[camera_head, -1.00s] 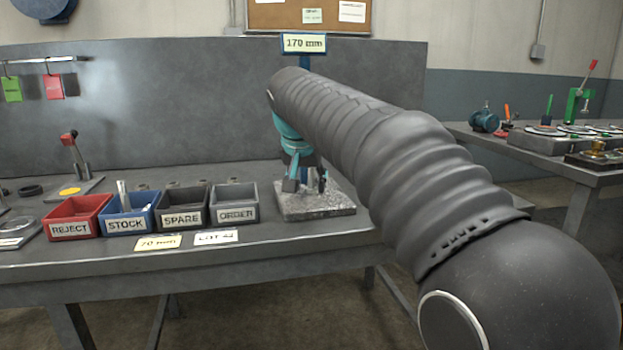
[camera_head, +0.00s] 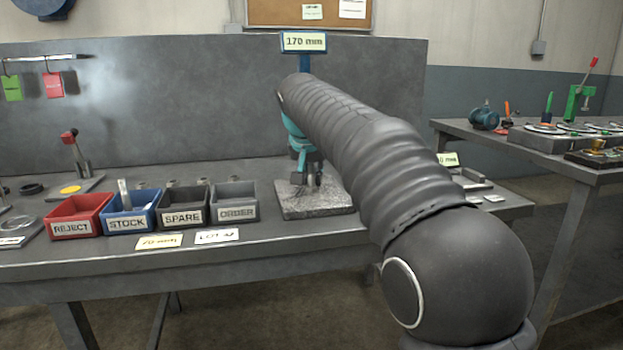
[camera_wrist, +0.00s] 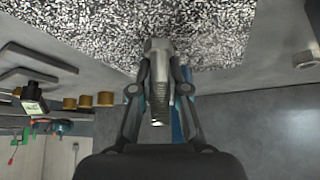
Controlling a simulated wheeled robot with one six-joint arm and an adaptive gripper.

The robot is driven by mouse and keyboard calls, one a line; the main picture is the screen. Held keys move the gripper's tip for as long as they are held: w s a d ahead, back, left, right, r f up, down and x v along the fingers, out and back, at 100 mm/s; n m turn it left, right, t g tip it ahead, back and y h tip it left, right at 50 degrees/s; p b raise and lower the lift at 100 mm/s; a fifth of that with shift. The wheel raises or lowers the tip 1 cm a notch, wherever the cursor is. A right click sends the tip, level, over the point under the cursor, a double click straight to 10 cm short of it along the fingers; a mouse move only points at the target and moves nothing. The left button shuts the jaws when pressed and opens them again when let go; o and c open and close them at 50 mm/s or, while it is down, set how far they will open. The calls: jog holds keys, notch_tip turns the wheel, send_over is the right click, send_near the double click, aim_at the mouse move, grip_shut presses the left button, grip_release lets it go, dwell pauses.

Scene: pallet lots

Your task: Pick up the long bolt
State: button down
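The long bolt (camera_wrist: 159,85) is grey with a threaded shank. In the wrist view its broad head lies toward the speckled granite plate and its shank runs back toward my palm. My gripper (camera_wrist: 160,66) has a finger on each side of the shank, close against it, and looks shut on it. In the head view my gripper (camera_head: 308,182) is low over the granite plate (camera_head: 333,205); the bolt is mostly hidden between the fingers there. I cannot tell whether the bolt touches the plate.
A "170 mm" sign (camera_head: 304,42) stands behind the plate. To the left are the REJECT (camera_head: 71,228), STOCK (camera_head: 127,223), SPARE (camera_head: 182,217) and ORDER (camera_head: 237,213) bins. Small brass-coloured cylinders (camera_wrist: 86,101) show in the wrist view. My arm covers the bench right of the plate.

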jog(key=shift+r, duration=0.1)
dwell(0.3)
jog(key=s, duration=0.5)
jog(key=s+a+b, duration=0.1)
jog(key=s, duration=0.5)
jog(key=s+a+b, duration=0.1)
jog(key=s, duration=0.5)
jog(key=shift+s, duration=0.1)
jog(key=shift+s+r, duration=0.1)
jog(key=shift+s, duration=0.1)
jog(key=shift+a+r+p, duration=0.2)
jog(key=shift+r+p, duration=0.05)
jog(key=shift+p, duration=0.05)
jog(key=w+a+r+p, duration=0.3)
jog(key=w+a, duration=0.2)
jog(key=a, duration=0.2)
jog(key=w+a+r+p, duration=0.3)
jog(key=w+a, duration=0.2)
jog(key=a, duration=0.3)
jog(key=shift+w+p, duration=0.3)
jog(key=shift+w, duration=0.2)
